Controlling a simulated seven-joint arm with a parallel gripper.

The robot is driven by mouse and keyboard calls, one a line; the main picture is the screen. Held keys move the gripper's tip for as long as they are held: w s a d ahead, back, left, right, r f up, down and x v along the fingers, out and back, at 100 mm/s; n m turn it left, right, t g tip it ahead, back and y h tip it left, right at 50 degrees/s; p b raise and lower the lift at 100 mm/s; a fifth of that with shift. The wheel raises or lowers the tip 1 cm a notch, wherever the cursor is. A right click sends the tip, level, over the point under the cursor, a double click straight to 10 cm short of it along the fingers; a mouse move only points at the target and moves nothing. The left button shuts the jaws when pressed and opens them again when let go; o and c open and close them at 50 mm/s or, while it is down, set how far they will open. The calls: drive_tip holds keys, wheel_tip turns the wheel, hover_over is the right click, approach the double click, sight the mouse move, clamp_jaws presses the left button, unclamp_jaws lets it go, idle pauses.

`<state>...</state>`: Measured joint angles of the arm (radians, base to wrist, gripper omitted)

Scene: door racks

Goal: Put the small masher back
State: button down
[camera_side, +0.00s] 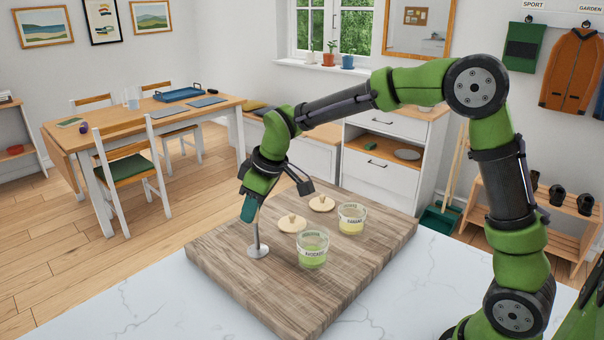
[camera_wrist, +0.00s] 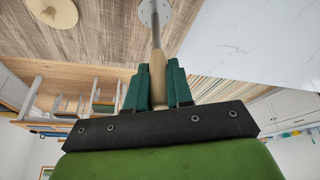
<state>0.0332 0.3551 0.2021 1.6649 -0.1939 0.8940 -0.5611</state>
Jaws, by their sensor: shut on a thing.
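The small masher (camera_side: 257,235) has a thin metal shaft and a round metal disc, and stands about upright, disc down, at the left part of the wooden board (camera_side: 230,277). In the wrist view the masher (camera_wrist: 156,35) shows a pale wooden handle between the fingers. My gripper (camera_side: 249,207), with teal fingers, is shut on that handle; it also fills the middle of the wrist view (camera_wrist: 158,88). I cannot tell whether the disc touches the board. The handle is mostly hidden by the fingers in the side view.
A glass jar labelled avocado (camera_side: 312,249) stands right of the masher, with a banana jar (camera_side: 351,218) behind it. Two round wooden lids lie on the board, one nearer (camera_side: 293,223) and one farther (camera_side: 321,203). The board's front area and the white marble counter (camera_side: 150,285) are clear.

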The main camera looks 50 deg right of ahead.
sight(252, 248)
drive_tip(key=shift+x, duration=1.9)
drive_tip(key=shift+d+f, duration=0.15)
drive_tip(key=shift+d, duration=0.05)
drive_tip(key=c, duration=1)
unclamp_jaws()
drive_tip(key=shift+f, duration=0.1)
drive_tip(key=v, duration=1.1)
drive_tip(key=s+d+m+t, duration=0.1)
drive_tip(key=s+m, duration=0.3)
drive_tip(key=s, duration=0.7)
drive_tip(key=s+d+m+t, duration=0.2)
drive_tip(key=s+m, duration=0.3)
drive_tip(key=s, duration=0.7)
drive_tip(key=shift+d+r, duration=0.3)
drive_tip(key=shift+r, duration=0.1)
